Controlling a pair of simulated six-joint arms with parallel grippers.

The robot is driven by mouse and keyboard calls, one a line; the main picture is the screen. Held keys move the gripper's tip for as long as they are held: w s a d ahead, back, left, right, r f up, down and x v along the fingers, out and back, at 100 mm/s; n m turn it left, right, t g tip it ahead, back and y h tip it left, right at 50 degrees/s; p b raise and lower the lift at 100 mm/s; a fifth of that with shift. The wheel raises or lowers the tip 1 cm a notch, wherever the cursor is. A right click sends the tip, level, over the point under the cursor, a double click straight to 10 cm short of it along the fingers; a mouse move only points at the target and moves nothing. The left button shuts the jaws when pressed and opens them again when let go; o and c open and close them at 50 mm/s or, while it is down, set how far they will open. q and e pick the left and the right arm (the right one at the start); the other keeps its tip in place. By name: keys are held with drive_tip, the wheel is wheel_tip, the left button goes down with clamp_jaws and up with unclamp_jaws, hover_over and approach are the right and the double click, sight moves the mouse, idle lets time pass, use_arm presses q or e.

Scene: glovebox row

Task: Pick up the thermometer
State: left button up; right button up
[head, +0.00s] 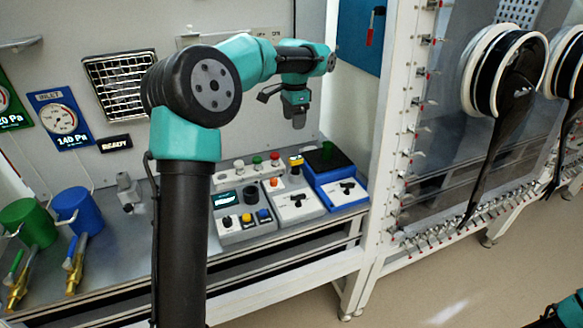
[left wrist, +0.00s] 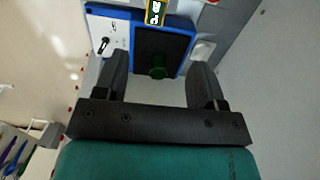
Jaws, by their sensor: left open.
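I cannot pick out a thermometer for certain. A small yellow-topped item (head: 296,161) stands by the blue device, and a yellow-edged item (left wrist: 155,12) shows at the top of the left wrist view. A slim red item (head: 369,35) hangs on a blue panel at the upper right. My left gripper (head: 297,121) is open and empty, above the blue device.
Green (head: 28,222) and blue (head: 78,213) canisters are at the left. A white frame (head: 385,130) borders the bench on the right.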

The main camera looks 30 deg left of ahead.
sight(296, 158)
use_arm(q)
drive_tip(key=shift+f, duration=0.1)
wheel_tip(296, 158, down, 12)
drive_tip(key=shift+f, duration=0.1)
idle(0.5)
drive_tip(key=shift+d, duration=0.1)
drive_tip(key=shift+d+f, duration=0.15)
drive_tip(key=shift+f, duration=1.15)
drive_tip(key=shift+d+f, duration=0.15)
drive_tip(key=shift+f, duration=1.1)
drive_tip(key=shift+c, duration=0.3)
drive_tip(key=c, duration=1)
drive_tip(key=shift+c, duration=0.2)
